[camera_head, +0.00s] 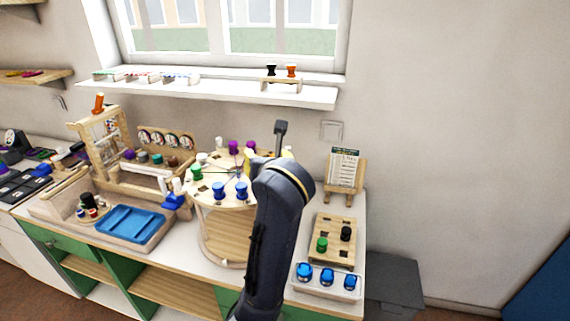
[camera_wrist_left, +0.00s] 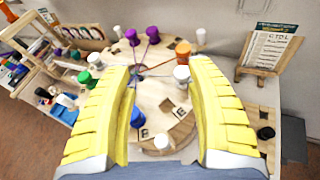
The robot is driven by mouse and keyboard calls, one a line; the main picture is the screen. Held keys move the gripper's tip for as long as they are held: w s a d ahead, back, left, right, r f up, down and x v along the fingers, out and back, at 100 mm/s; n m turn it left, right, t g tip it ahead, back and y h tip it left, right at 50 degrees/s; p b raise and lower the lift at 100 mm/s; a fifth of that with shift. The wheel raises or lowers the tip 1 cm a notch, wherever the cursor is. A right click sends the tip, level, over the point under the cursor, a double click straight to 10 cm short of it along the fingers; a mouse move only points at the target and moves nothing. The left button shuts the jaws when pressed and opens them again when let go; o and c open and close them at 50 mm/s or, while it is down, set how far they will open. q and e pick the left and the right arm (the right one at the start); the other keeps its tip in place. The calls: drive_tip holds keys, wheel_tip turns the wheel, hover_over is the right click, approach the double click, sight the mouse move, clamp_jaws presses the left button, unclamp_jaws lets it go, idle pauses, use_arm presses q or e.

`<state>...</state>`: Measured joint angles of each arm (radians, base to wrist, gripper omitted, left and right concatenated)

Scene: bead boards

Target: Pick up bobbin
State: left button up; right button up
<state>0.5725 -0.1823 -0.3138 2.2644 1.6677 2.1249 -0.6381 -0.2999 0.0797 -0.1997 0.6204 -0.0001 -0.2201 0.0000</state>
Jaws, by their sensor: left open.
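Several bobbins stand on a round wooden stand (camera_head: 228,196): purple bobbins (camera_head: 234,147), blue bobbins (camera_head: 218,190), a green bobbin (camera_head: 196,172) and white ones. My left gripper (camera_wrist_left: 166,80) is open above this stand, its yellow fingers wide apart with nothing held. In the left wrist view, a white bobbin (camera_wrist_left: 181,76) and an orange bobbin (camera_wrist_left: 183,51) show in the gap beyond the fingers. A blue bobbin (camera_wrist_left: 137,117) shows nearer, beside the left finger. In the head view, my left arm hides most of the gripper and part of the stand. My right gripper is not in view.
A slotted board (camera_head: 333,229) with green and black bobbins stands at right, behind a pale tray (camera_head: 316,292) of blue ones. A small easel (camera_head: 345,172) holds a card. A blue tray (camera_head: 128,223) and wooden racks crowd the left. Black and orange bobbins sit on the sill.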

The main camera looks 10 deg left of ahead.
use_arm(q)
drive_tip(key=w+f, duration=0.2)
drive_tip(key=w, duration=0.2)
drive_tip(key=w+a+f+h, duration=0.1)
drive_tip(key=w+f, duration=0.2)
drive_tip(key=w, duration=0.2)
drive_tip(key=w+f+h, duration=0.1)
drive_tip(key=w+f, duration=0.1)
drive_tip(key=w, duration=0.3)
drive_tip(key=shift+a+f, duration=0.25)
drive_tip(key=shift+a, duration=0.15)
clamp_jaws()
idle(0.5)
